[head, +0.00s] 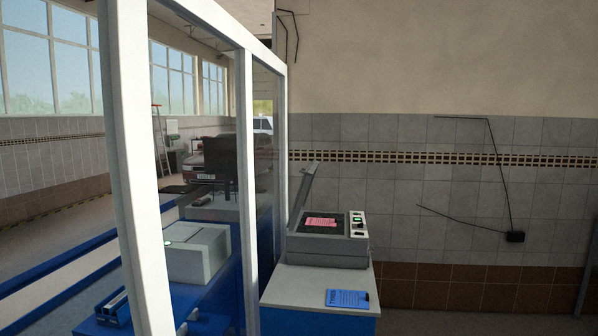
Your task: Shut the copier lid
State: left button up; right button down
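A grey copier (328,245) stands on a white-topped cabinet. Its lid (301,191) is open, tilted up steeply at the copier's left side. A pink sheet (320,222) lies on the dark glass. A control panel (357,224) with a green-lit display is at the right of the glass. Neither of my grippers shows in the head view.
A white-framed glass partition (142,150) stands left of the copier, close to the raised lid. A tiled wall (420,200) is behind. Floor (440,322) to the right looks clear.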

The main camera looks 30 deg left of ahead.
aim_at(309, 174)
jog(key=u, duration=0.8)
jog(key=i, duration=3)
jog(key=u, duration=1.25)
